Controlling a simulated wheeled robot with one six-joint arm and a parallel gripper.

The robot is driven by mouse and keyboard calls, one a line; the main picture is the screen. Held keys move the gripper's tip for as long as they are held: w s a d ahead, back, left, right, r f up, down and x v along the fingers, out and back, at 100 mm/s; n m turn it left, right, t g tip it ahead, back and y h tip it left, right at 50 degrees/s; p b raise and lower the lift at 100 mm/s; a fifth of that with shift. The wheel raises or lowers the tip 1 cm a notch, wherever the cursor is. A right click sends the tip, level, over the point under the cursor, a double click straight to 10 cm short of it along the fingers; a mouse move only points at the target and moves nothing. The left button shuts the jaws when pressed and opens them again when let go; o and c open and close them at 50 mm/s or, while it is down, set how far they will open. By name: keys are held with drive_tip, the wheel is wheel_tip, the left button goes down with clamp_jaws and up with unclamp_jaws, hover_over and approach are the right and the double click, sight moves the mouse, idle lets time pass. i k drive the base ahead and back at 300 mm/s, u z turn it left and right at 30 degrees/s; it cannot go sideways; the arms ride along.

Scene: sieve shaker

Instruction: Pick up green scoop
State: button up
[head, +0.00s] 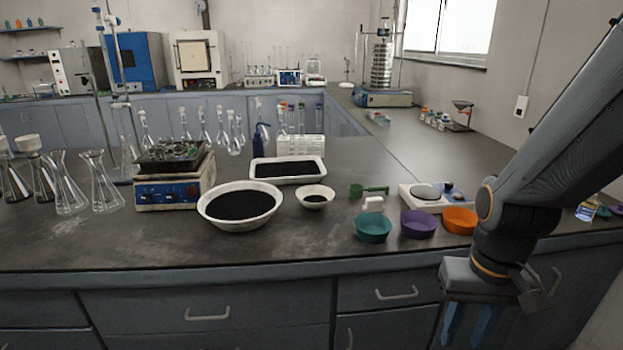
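The green scoop (368,190) lies on the dark bench top, its handle pointing right toward the white balance (432,197). It is behind a small white object (373,204) and the teal bowl (373,229). My gripper (465,325) hangs pointing down at the lower right, in front of the drawers and below the bench's front edge. It is well apart from the scoop. Its two blue fingers show with a gap between them, and nothing is seen between them. The fingertips run near the bottom of the picture.
A purple bowl (418,224) and an orange bowl (460,220) stand right of the teal one. Left of the scoop are a small white dish (315,203), a large white bowl (207,217) and a white tray (322,164), all with black material. Glass flasks crowd the left.

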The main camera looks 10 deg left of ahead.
sight(369, 191)
drive_tip(key=z, duration=0.15)
drive_tip(key=i, duration=1.35)
drive_tip(key=u, duration=0.65)
